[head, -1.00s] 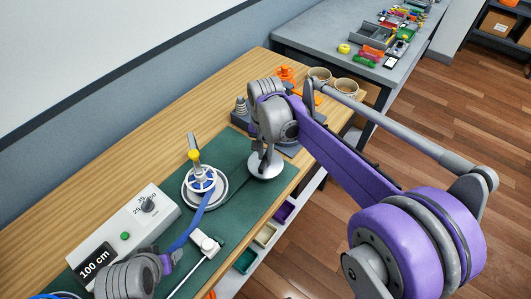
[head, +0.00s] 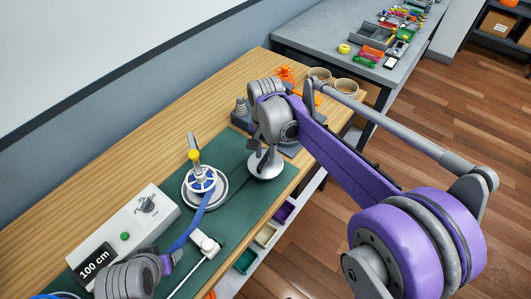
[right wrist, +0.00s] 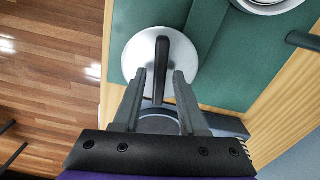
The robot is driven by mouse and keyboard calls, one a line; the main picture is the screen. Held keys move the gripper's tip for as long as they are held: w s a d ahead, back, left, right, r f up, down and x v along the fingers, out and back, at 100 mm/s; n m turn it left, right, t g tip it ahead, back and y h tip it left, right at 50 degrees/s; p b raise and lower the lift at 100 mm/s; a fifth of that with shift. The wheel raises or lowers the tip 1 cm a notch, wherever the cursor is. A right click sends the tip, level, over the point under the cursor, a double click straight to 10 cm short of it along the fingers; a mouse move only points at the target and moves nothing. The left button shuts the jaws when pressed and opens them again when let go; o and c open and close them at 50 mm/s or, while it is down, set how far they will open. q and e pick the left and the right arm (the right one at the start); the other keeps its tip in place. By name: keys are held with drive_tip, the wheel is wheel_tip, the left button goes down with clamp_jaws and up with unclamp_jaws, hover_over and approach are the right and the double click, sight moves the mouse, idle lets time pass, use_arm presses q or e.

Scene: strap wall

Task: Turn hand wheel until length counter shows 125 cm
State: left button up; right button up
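The length counter (head: 94,264) on the light grey box reads 100 cm. A pale round disc (head: 265,167) on the green mat carries an upright dark bar, which shows in the right wrist view (right wrist: 161,52); I take it for the hand wheel. My right gripper (right wrist: 160,74) is open, its fingers on either side of the bar with gaps showing. It also shows over the disc in the head view (head: 258,160).
The grey box has a dial (head: 148,206) and a green button (head: 125,236). A white device (head: 205,243) with a rod lies near the mat's front edge. Two cups (head: 346,88) stand at the bench's far end. Wood behind the mat is clear.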

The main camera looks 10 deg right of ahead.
sight(266, 157)
drive_tip(key=shift+o, duration=0.2)
use_arm(q)
drive_tip(key=shift+w+r+p, duration=0.15)
drive_tip(key=shift+r+p, duration=0.2)
drive_tip(key=shift+r, duration=0.1)
use_arm(e)
wheel_tip(266, 157, up, 11)
use_arm(q)
drive_tip(key=shift+r, duration=0.1)
use_arm(e)
drive_tip(key=shift+f, duration=0.1)
idle(1.9)
use_arm(q)
drive_tip(key=shift+w+r+p, duration=0.3)
drive_tip(key=shift+r+p, duration=0.35)
drive_tip(key=shift+r, duration=0.2)
drive_tip(key=shift+w+r, duration=0.2)
drive_tip(key=shift+w, duration=0.1)
drive_tip(key=shift+s+a+f, duration=0.1)
drive_tip(key=shift+s+f, duration=0.05)
drive_tip(key=shift+f, duration=0.45)
use_arm(e)
wheel_tip(266, 157, down, 11)
drive_tip(key=shift+f, duration=0.1)
drive_tip(key=shift+c, duration=0.3)
clamp_jaws()
